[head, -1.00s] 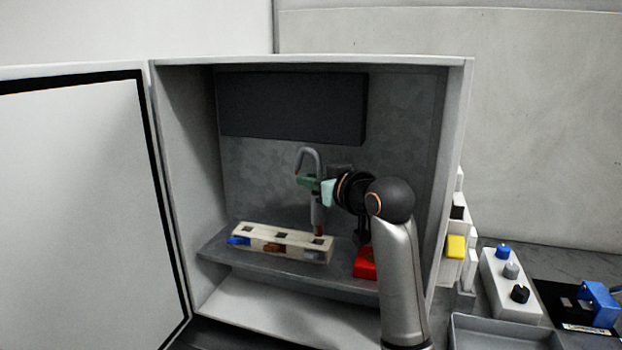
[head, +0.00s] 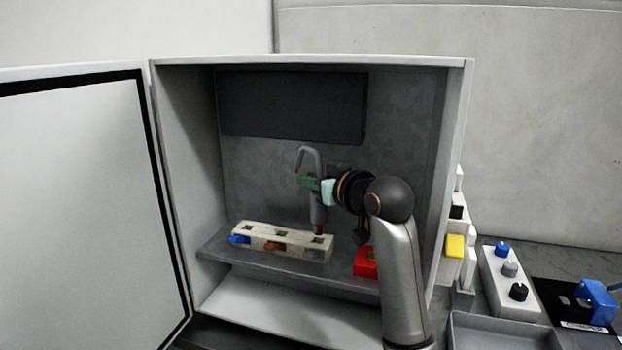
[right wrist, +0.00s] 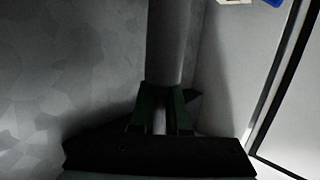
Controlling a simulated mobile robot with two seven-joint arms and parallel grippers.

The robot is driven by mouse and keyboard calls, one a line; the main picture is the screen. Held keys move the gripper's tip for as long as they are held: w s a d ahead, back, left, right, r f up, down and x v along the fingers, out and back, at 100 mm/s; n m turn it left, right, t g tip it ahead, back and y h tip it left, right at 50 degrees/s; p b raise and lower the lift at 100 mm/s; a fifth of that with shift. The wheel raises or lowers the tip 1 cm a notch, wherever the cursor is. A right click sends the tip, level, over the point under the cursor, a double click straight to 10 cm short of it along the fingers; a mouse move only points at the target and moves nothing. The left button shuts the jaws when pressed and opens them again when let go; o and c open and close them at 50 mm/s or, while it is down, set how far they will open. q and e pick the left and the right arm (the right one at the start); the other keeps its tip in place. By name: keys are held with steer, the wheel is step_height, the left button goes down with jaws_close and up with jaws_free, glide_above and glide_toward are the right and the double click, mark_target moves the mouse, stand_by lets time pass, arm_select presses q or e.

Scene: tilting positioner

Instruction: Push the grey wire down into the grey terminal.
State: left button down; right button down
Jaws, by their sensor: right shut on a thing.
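The grey wire (head: 316,208) is a thick hooked tube with a copper tip pointing down. My right gripper (head: 309,184), with green fingertips, is shut on it below the bend. In the right wrist view the wire (right wrist: 165,45) runs between the fingers (right wrist: 160,112). The pale terminal block (head: 292,246) stands on the shelf with three square openings, a blue lever at left and a brown one in the middle. The copper tip is at the rightmost opening, taken as the grey terminal; I cannot tell how far it is in. My left gripper is not in view.
The grey cabinet (head: 460,120) surrounds the work, its door (head: 80,200) open at left. A dark panel (head: 290,105) is on the back wall. A red block (head: 365,262) sits right of the terminal block. Outside are a knob box (head: 500,275) and a grey tray (head: 490,325).

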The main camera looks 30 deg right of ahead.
stand_by(0.4)
steer(key=shift+p, duration=0.35)
steer(key=shift+p, duration=0.35)
stand_by(0.4)
steer(key=shift+f+b, duration=1.1)
steer(key=shift+f, duration=1)
steer(key=c, duration=0.8)
jaws_free()
steer(key=s+r, duration=0.1)
steer(key=s, duration=0.7)
steer(key=s+r, duration=0.1)
steer(key=s, duration=0.3)
steer(key=shift+s+r+b, duration=0.15)
steer(key=shift+r+b, duration=0.15)
steer(key=shift+b, duration=0.1)
